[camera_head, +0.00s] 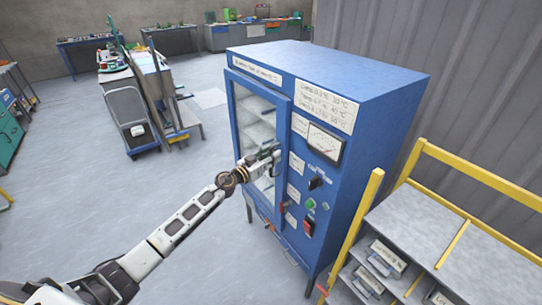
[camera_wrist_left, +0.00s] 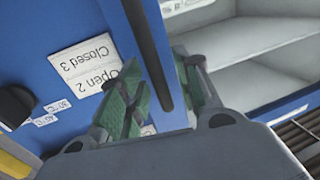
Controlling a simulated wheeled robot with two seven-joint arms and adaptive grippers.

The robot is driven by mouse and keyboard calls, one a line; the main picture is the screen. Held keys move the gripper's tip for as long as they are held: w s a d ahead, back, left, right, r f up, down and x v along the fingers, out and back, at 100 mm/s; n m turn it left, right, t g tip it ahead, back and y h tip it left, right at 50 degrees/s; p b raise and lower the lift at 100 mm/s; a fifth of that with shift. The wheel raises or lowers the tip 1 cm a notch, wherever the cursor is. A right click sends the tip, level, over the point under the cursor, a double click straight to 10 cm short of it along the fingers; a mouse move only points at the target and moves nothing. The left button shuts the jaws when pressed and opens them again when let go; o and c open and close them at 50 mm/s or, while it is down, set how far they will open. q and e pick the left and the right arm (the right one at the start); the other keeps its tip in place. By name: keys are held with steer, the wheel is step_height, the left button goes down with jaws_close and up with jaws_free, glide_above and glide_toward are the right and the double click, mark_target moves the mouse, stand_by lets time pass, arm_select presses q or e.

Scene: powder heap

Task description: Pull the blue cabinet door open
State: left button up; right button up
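The blue cabinet (camera_head: 375,85) stands in the middle of the head view. Its blue-framed glass door (camera_head: 258,120) is on the left part of its front and looks shut or nearly so. My left gripper (camera_head: 268,162) is at the door's right edge. In the left wrist view its green fingers (camera_wrist_left: 165,90) are apart, on either side of a dark upright bar (camera_wrist_left: 148,45), which looks like the door's handle or edge. I cannot tell if they touch it. White shelves (camera_wrist_left: 240,60) show to the right of the bar. My right gripper is out of view.
A yellow-railed shelf unit (camera_head: 480,250) stands close at the cabinet's right. Dials and switches (camera_head: 316,183) are on the cabinet front beside the door. Grey floor (camera_head: 90,200) is free to the left. A trolley (camera_head: 130,120) stands farther back.

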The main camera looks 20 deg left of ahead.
arm_select(q)
steer(key=shift+w, duration=0.1)
jaws_close()
stand_by(0.3)
steer(key=shift+a, duration=0.1)
